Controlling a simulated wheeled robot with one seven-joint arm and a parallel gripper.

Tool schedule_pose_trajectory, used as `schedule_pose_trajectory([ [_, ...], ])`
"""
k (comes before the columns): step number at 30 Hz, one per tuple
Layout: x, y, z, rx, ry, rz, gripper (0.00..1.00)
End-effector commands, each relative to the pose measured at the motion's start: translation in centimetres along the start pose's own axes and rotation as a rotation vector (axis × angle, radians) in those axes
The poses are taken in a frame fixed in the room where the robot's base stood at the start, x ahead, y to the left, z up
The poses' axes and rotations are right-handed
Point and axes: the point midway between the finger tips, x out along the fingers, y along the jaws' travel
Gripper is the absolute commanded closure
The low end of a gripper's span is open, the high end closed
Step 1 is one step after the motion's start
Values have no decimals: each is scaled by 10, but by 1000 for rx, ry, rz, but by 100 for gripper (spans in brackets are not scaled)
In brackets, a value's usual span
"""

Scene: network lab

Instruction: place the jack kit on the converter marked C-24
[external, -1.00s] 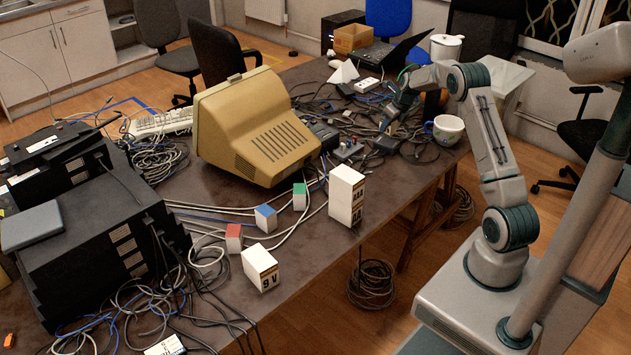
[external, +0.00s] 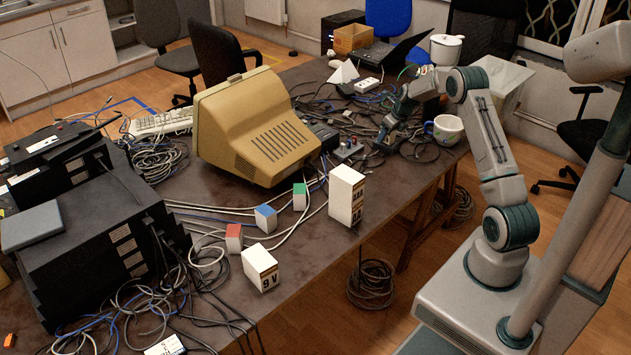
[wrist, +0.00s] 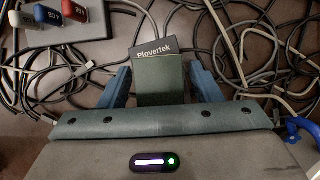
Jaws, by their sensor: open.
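My gripper (wrist: 160,82) is open in the wrist view, its two blue fingers on either side of a dark green box marked Plovertek (wrist: 161,75). A gap shows between the box and the fingers, at least on the right. I cannot tell whether this box is the jack kit. In the external view my gripper (external: 387,135) is low over the cable-strewn far right part of the table (external: 335,240); the box is mostly hidden there. No C-24 marking is readable, so I cannot tell which thing is the converter.
A grey unit with white, red and blue pieces (wrist: 60,28) lies left of the box. A patterned cup (external: 447,130) stands close right of my gripper. A beige monitor (external: 255,130) and a white box (external: 346,195) stand left. Loose cables surround the box.

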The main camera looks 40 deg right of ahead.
Motion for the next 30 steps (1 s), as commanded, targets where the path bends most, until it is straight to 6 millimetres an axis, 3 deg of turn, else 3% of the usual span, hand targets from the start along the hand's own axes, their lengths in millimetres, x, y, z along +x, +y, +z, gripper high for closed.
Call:
schedule_pose_trajectory([
  [7, -17, 0, 2, -1, -3, -2, 42],
  [18, -92, 0, 2, -1, -3, -2, 42],
  [25, -119, 0, 2, -1, -2, -1, 42],
  [30, -139, 24, 1, -140, 5, 10, 42],
])
